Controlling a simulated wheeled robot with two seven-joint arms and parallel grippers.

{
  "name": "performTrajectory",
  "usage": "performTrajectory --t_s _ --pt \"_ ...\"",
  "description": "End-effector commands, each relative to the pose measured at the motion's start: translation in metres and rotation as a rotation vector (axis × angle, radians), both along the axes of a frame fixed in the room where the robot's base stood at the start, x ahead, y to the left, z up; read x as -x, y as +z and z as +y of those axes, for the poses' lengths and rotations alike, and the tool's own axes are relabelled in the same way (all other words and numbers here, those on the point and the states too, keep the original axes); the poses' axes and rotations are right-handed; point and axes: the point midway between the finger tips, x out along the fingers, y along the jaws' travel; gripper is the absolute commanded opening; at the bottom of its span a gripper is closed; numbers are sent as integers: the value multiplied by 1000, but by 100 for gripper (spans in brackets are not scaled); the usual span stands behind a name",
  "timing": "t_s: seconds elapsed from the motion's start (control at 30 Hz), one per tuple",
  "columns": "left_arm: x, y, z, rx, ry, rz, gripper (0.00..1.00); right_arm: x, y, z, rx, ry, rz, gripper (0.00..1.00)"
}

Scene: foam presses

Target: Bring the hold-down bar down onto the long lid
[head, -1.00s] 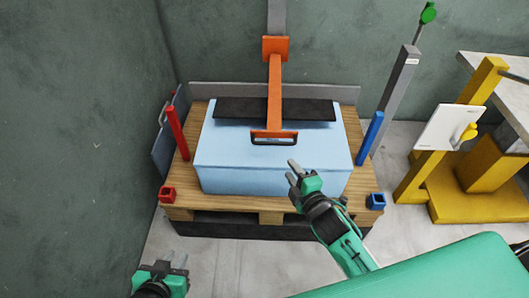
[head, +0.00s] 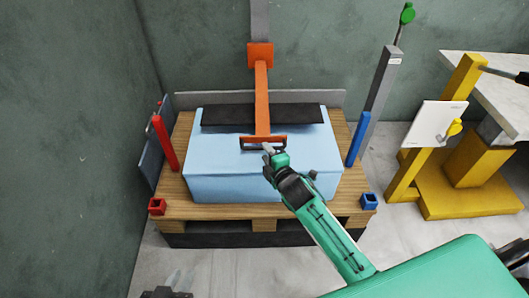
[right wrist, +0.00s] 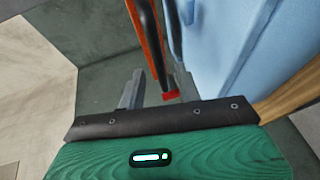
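The orange hold-down bar (head: 262,88) comes forward from a grey post at the back, over a pale blue block (head: 218,160). Its front end carries a dark handle (head: 250,146). A long dark panel (head: 225,116), which looks like the long lid, lies across the block's top under the bar; I cannot tell the gap between them. My right gripper (head: 272,155) is at the handle's right end with fingers apart. In the right wrist view the handle (right wrist: 150,38) and orange bar (right wrist: 137,20) reach toward the fingers. My left gripper (head: 168,290) is cut off at the bottom edge.
The block stands on a wooden pallet (head: 225,211) with red (head: 165,143) and blue (head: 357,138) posts and small sockets at its front corners. A grey lever with a green knob (head: 407,14) rises at right. A yellow stand (head: 425,168) and table are further right.

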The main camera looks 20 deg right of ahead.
Motion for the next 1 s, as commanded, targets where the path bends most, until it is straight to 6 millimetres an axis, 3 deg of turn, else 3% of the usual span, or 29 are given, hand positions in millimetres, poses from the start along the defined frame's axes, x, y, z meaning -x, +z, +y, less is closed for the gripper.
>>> performTrajectory --t_s 0.2,0.53,0.57,0.73,1.0 --pt "-1 1 -7 29 -3 -46 22 -20 -4 3 -2 1 0 34" --pt "-1 2 -8 36 -3 -57 22 -23 -5 3 -1 1 0 34" --pt "-1 2 -8 36 -3 -57 22 -23 -5 3 -1 1 0 32" --pt "-1 2 -8 36 -3 -57 22 -23 -5 3 -1 1 0 0" --pt "-2 1 -9 39 -3 -63 22 -23 -10 3 -1 0 1 0"
